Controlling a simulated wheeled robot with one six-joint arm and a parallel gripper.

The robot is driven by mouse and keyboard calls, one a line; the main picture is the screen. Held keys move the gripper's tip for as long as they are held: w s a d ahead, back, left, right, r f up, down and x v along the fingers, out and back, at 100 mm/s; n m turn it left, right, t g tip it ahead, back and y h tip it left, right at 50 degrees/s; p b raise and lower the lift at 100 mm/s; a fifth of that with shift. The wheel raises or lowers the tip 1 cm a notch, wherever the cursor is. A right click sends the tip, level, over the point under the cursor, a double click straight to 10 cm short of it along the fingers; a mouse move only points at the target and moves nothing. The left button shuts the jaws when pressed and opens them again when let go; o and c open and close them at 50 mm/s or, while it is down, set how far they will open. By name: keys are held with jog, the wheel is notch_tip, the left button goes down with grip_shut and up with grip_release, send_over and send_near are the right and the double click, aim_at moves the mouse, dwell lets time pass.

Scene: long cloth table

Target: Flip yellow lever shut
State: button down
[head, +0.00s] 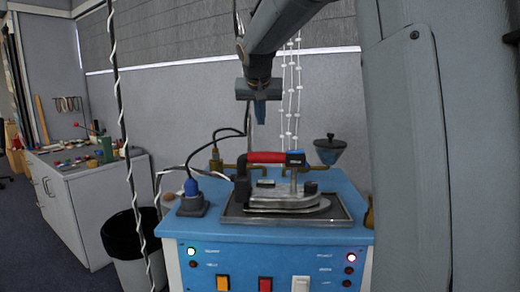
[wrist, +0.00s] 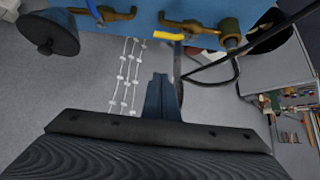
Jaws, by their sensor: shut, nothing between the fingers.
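The yellow lever (wrist: 169,36) shows in the wrist view as a short bar at the back edge of the blue machine, between two brass fittings. I cannot make it out in the head view, where the iron and cables stand in front of the back edge. One brass fitting (wrist: 190,26) is just right of the lever, and another brass fitting (wrist: 107,14) is to its left. My gripper (head: 260,118) is shut and empty, pointing down above the back of the machine. In the wrist view my gripper (wrist: 161,82) is apart from the lever, below it in the picture.
An iron with a red handle (head: 266,157) stands on a tray (head: 232,214) on the blue machine (head: 185,225). A dark funnel (head: 328,152) is at the back right. Black cable (wrist: 215,62) runs near the right brass fitting. White beaded strings (wrist: 130,75) hang behind the machine.

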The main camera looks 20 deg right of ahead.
jog(key=shift+d, duration=0.1)
jog(key=shift+w+d+f+p, duration=0.3)
jog(key=shift+w+f+p, duration=0.3)
jog(key=shift+f, duration=1.2)
jog(key=shift+w+d+f+p, duration=0.45)
jog(key=shift+w+f, duration=0.3)
jog(key=shift+f, duration=1.05)
jog(key=shift+w+d+f+p, duration=0.2)
jog(key=shift+w+f+p, duration=0.45)
jog(key=shift+f, duration=1.15)
jog(key=shift+a+b, duration=0.2)
jog(key=shift+b, duration=0.45)
